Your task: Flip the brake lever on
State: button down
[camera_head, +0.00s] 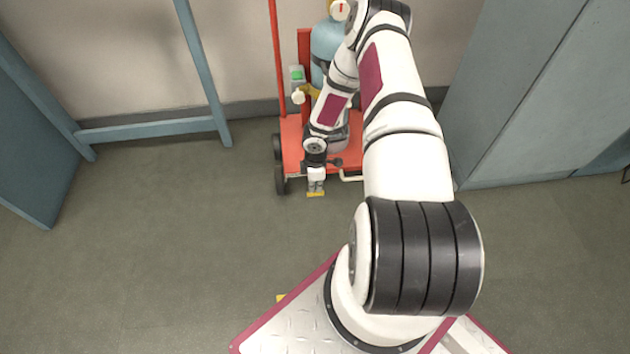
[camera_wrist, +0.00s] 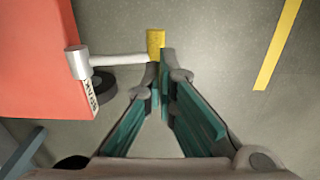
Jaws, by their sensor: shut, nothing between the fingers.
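The brake lever shows in the wrist view as a grey rod (camera_wrist: 118,60) with a round grey pivot at the edge of the red cart base (camera_wrist: 45,60). Its end is a yellow grip (camera_wrist: 155,38). My gripper (camera_wrist: 160,70) is shut and empty, its green-padded fingers converging at the tips. The tips lie right beside the yellow grip and partly cover its lower end. I cannot tell whether they touch. In the head view, my arm reaches down to the cart's front edge, and the lever is hard to make out there.
The red cart (camera_head: 290,135) carries a blue cylinder (camera_head: 326,40). A black wheel (camera_head: 281,182) is at its left. A blue frame (camera_head: 150,131) stands left along the wall, and blue-grey cabinets (camera_head: 540,100) stand at the right. The floor in front is mostly clear.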

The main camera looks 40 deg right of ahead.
aim_at(315, 195)
jog(key=shift+f, duration=0.8)
notch_tip(315, 195, down, 3)
jog(key=b, duration=0.3)
jog(key=shift+s+a, duration=0.1)
jog(key=shift+s, duration=0.05)
jog(key=shift+r, duration=0.1)
